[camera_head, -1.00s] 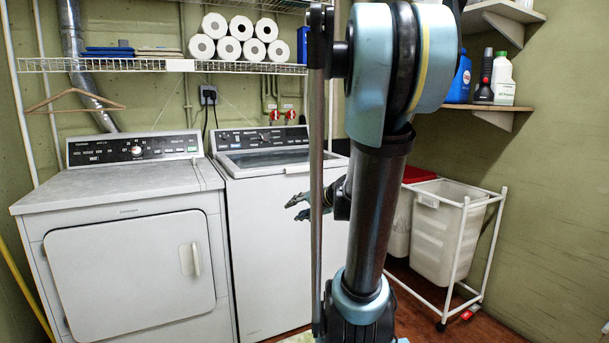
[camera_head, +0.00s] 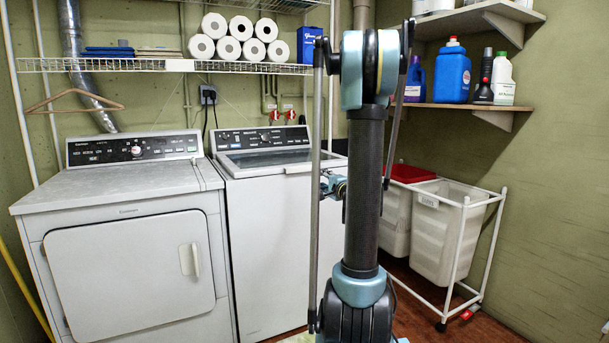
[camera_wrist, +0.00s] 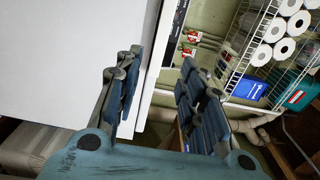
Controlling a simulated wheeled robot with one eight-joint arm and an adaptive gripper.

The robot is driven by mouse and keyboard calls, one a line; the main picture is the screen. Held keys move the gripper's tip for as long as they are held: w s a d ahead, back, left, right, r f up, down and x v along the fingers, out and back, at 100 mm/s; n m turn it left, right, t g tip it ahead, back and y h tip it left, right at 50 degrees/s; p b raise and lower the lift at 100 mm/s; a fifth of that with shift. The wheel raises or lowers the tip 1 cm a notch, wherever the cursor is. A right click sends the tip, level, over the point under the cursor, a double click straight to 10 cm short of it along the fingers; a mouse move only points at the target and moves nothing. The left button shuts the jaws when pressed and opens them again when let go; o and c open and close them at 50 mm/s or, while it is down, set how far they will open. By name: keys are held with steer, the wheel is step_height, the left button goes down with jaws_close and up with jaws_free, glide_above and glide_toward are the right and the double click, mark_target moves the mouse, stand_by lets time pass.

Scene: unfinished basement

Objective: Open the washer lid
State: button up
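The washer (camera_head: 268,240) is the white top-loader in the middle of the head view. Its lid (camera_head: 280,160), with a dark glass panel and a light front edge, lies shut on top. My gripper (camera_head: 334,184) is beside the washer's right part, mostly hidden behind my arm in the head view. In the wrist view my gripper (camera_wrist: 163,88) has its two fingers apart, with nothing seen between them. A large white washer surface (camera_wrist: 70,60) fills the left of that turned view, close to the left finger. I cannot tell whether they touch.
A dryer (camera_head: 130,265) stands left of the washer. A wire shelf (camera_head: 160,65) with paper rolls (camera_head: 228,38) hangs above. A white hamper cart (camera_head: 445,235) is at right, under a shelf (camera_head: 470,106) of bottles. Some wood floor is clear in front.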

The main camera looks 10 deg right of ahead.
mark_target(304, 170)
steer(key=x, duration=1.5)
steer(key=shift+w+a, duration=0.1)
steer(key=shift+w, duration=0.1)
steer(key=shift+s, duration=0.15)
jaws_close()
